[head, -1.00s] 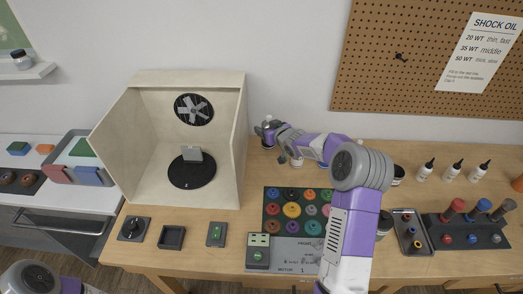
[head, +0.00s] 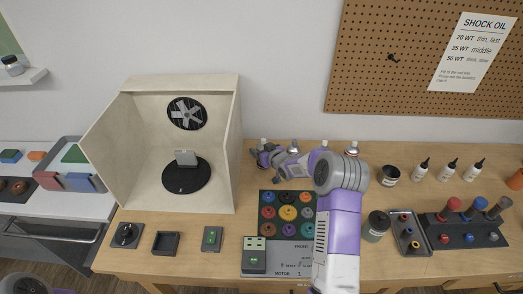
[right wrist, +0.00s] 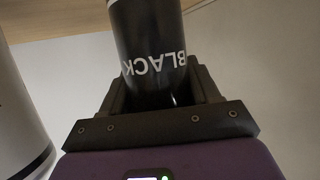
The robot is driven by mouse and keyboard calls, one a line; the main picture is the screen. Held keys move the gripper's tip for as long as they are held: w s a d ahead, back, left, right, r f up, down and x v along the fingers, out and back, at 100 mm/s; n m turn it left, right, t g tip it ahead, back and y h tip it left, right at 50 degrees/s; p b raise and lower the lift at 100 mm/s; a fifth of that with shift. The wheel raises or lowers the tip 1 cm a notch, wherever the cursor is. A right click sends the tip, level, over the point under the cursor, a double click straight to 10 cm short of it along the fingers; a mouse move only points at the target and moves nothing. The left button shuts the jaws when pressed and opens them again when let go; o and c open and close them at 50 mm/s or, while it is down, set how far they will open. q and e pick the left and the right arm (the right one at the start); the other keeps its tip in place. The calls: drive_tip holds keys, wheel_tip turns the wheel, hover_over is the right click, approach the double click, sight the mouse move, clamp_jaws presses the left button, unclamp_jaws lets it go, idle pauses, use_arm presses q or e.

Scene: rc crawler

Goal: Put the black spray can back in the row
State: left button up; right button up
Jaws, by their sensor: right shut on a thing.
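My right gripper (head: 266,155) is at the back of the bench, just right of the wooden booth. It is shut on the black spray can (right wrist: 150,45), whose "BLACK" lettering shows upside down between the fingers in the right wrist view. In the head view the can is small and partly hidden by the gripper. Tops of other spray cans (head: 293,146) stand in a row along the wall, to the right of the gripper; my forearm hides their lower parts. A white can with a dark band (right wrist: 18,110) stands at the left in the right wrist view. My left gripper is out of view.
The wooden booth (head: 105,140) with a fan and turntable stands close left of the gripper. Bare wood lies at the back right.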

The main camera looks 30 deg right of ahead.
drive_tip(key=o, duration=1.1)
drive_tip(key=shift+f, duration=0.15)
drive_tip(key=shift+o, duration=0.2)
drive_tip(key=shift+s+r, duration=0.1)
drive_tip(key=shift+r, duration=0.2)
drive_tip(key=v, duration=1.1)
drive_tip(key=shift+s+p, duration=0.3)
drive_tip(key=shift+s, duration=0.1)
